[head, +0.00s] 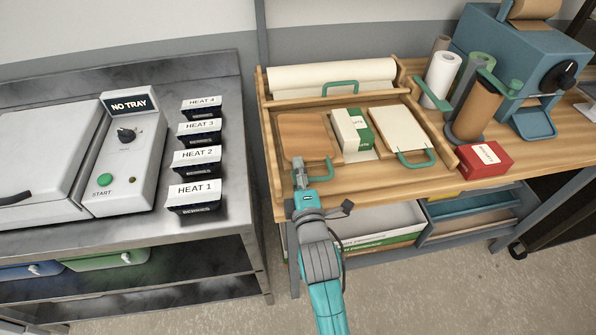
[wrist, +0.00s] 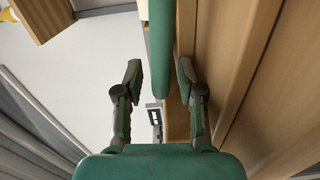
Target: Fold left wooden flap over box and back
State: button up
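The left wooden flap (head: 304,133) lies flat in the tray on the bench, left of the box, with a green handle (head: 318,170) at its front edge. The box (head: 352,130) is white and green and sits between the wooden flap and a white flap (head: 398,129). My gripper (head: 300,178) is at the left part of the wooden flap's handle. In the wrist view my gripper (wrist: 160,78) is open, and the green handle (wrist: 160,45) shows between its fingers with gaps on both sides. Whether a finger touches it, I cannot tell.
The wooden tray (head: 265,135) has raised walls around the flaps. A white roll (head: 330,77) lies behind. A red box (head: 484,160) stands right of the tray, near several upright rolls. A metal counter with heat packs is at left.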

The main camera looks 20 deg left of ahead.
jog(key=v, duration=1.2)
jog(key=shift+w+r+m, duration=0.1)
jog(key=shift+r+m, duration=0.05)
jog(key=shift+m, duration=0.15)
jog(key=c, duration=0.7)
jog(key=shift+w+d+r+m, duration=0.2)
jog(key=shift+r+m, duration=0.1)
jog(key=shift+m, duration=0.3)
grip_shut()
notch_tip(320, 180, up, 8)
jog(key=w+d+m+g, duration=0.1)
jog(key=d+m+g, duration=0.15)
jog(key=m, duration=1.55)
jog(key=shift+h, duration=0.3)
jog(key=x, duration=1.1)
jog(key=shift+s+a+f, duration=0.25)
jog(key=shift+s+a, duration=0.05)
jog(key=shift+a, duration=0.05)
jog(key=f, duration=0.2)
jog(key=shift+s+a+f+g, duration=0.15)
jog(key=shift+s+f+g, duration=0.1)
jog(key=shift+s, duration=0.15)
jog(key=shift+s+a+f, duration=0.1)
jog(key=shift+a+f, duration=0.1)
jog(key=shift+f, duration=0.4)
